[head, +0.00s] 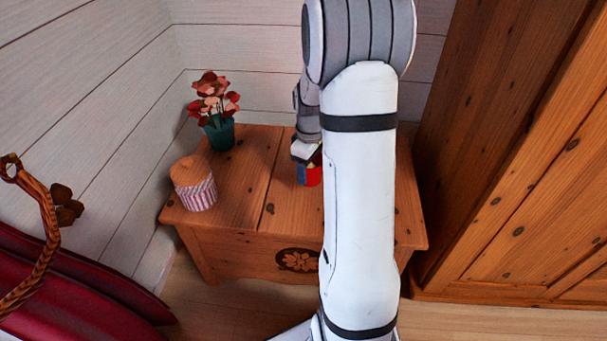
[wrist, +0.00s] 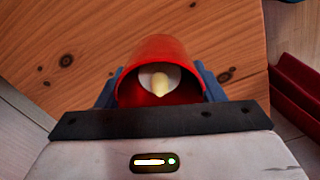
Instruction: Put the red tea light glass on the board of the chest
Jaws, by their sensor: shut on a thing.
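The red tea light glass (wrist: 160,55) is in the wrist view, with a pale candle inside it. My gripper (wrist: 160,88) is shut on it, one blue finger on each side. In the head view the red glass (head: 313,176) shows beside my white arm, at my gripper (head: 308,162), over the top of the wooden chest (head: 255,215). My arm hides part of the chest top. I cannot tell whether the glass touches the board.
A teal pot with red flowers (head: 219,132) stands at the back left of the chest. A striped jar with an orange-brown top (head: 198,194) stands at its front left. A wooden wardrobe (head: 520,190) is on the right. The chest top between the jar and my gripper is clear.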

